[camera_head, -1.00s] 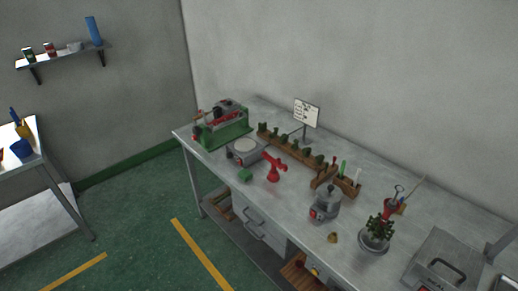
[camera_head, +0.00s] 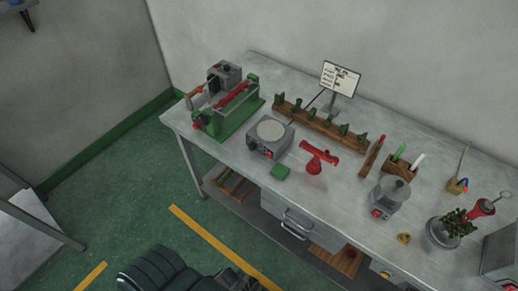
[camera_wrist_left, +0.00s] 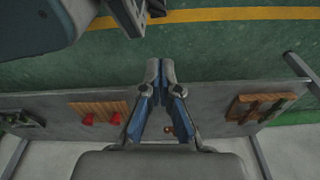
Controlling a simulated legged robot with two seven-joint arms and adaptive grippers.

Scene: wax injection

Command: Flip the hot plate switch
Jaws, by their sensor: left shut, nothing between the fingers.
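The hot plate (camera_head: 270,139) is a grey box with a pale round top, standing toward the left end of the metal bench. A small red switch (camera_head: 268,153) shows on its front face; I cannot tell its position. My left gripper (camera_wrist_left: 160,68) shows in the left wrist view, with its blue-padded fingers shut and empty. It is over the floor and the lower part of the bench, away from the hot plate. My right gripper is in neither view.
A green machine (camera_head: 228,105) stands left of the hot plate. A wooden rack (camera_head: 320,124) lies behind. A grey pot (camera_head: 389,195) stands farther right. The bench's front edge faces open floor.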

